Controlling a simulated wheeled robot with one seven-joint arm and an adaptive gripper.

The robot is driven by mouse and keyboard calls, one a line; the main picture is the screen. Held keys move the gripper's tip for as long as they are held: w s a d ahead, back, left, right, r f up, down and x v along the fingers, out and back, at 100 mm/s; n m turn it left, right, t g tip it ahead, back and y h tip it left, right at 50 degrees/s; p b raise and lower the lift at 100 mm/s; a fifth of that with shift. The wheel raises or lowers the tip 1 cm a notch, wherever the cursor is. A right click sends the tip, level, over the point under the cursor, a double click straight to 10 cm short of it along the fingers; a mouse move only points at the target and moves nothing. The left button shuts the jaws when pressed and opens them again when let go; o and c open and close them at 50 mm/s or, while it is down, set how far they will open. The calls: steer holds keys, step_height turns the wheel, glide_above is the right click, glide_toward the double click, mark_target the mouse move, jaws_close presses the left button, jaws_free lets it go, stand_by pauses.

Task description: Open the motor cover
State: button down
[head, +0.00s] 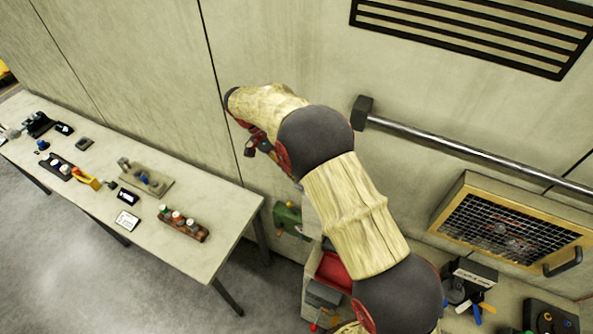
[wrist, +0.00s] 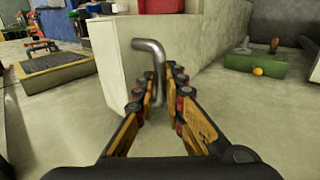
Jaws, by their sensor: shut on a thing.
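My gripper (wrist: 158,80) is shut on a bent grey metal handle (wrist: 150,46), which stands between its fingers in the wrist view. The handle's upper end meets a pale box (wrist: 117,62); I cannot tell whether this box is the motor cover. In the head view my gripper (head: 262,146) is small and partly hidden by my arm, and the handle cannot be made out. A yellow-framed mesh cover (head: 449,206) with a dark handle (head: 563,262) is shut on the right in the head view, away from my gripper. Parts show dimly behind its mesh.
A long table (head: 222,222) with several small items stands at the left. A metal rail (head: 470,150) runs along the wall. In the wrist view, a green block (wrist: 268,66) with a yellow ball (wrist: 257,71) is at right and a framed dark panel (wrist: 55,72) at left.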

steer(key=c, duration=2.3)
jaws_free()
steer(key=shift+s+d+f, duration=0.2)
steer(key=shift+s+f, duration=0.05)
steer(key=shift+f, duration=0.25)
steer(key=shift+o, duration=1.3)
steer(key=shift+w+r, duration=0.15)
steer(key=shift+o, duration=1)
steer(key=shift+r, duration=0.15)
steer(key=shift+r, duration=0.1)
steer(key=v, duration=1.2)
steer(key=shift+a+f, duration=0.1)
steer(key=shift+f, duration=0.1)
